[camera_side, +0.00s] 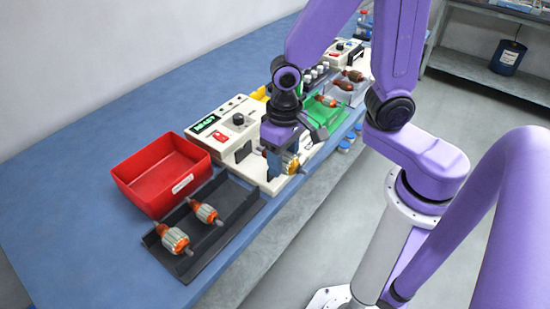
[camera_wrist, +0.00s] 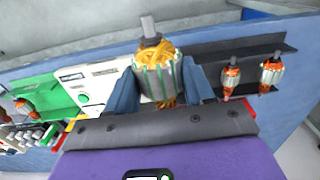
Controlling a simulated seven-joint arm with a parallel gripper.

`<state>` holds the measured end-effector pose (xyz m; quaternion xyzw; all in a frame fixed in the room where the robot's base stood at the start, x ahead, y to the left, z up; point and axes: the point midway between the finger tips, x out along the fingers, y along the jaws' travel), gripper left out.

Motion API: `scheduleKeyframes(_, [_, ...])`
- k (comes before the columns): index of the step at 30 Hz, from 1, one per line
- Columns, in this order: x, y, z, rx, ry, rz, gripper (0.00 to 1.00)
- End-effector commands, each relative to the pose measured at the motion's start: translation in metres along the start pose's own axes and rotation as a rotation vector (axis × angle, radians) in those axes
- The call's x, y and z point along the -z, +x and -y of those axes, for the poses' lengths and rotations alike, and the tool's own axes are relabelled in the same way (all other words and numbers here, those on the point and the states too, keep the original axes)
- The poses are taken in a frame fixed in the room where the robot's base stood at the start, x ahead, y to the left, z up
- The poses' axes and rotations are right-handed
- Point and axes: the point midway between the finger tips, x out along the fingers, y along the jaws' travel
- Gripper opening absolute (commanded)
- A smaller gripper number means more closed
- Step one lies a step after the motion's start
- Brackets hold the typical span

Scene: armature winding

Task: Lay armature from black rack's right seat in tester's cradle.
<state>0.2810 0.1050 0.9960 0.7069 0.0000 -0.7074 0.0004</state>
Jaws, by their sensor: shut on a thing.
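My gripper (camera_side: 277,168) is shut on an armature (camera_side: 291,163) with a copper-coloured winding and a pale ribbed core. In the wrist view the armature (camera_wrist: 158,78) sits between the two blue fingers, its grey shaft pointing up in the picture. In the side view it is at the front of the white tester (camera_side: 228,122), over or beside its base; the gripper hides the cradle, and I cannot tell whether they touch. The black rack (camera_side: 232,207) holds two armatures, a left one (camera_side: 175,240) and a middle one (camera_side: 205,212); its right end is empty.
A red bin (camera_side: 150,178) stands behind the rack, left of the tester. A green rack (camera_side: 325,112) with an armature, a grey tray (camera_side: 352,92) with more armatures and another device stand beyond my gripper. The blue table (camera_side: 75,150) is clear at the left.

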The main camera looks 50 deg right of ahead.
Motion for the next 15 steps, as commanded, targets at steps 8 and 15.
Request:
scheduleKeyframes(8, [0.069, 0.002, -0.027, 0.001, 0.013, -0.001, 0.07])
scheduleKeyframes(15, [0.116, 0.006, -0.061, 0.001, 0.006, -0.001, 0.07])
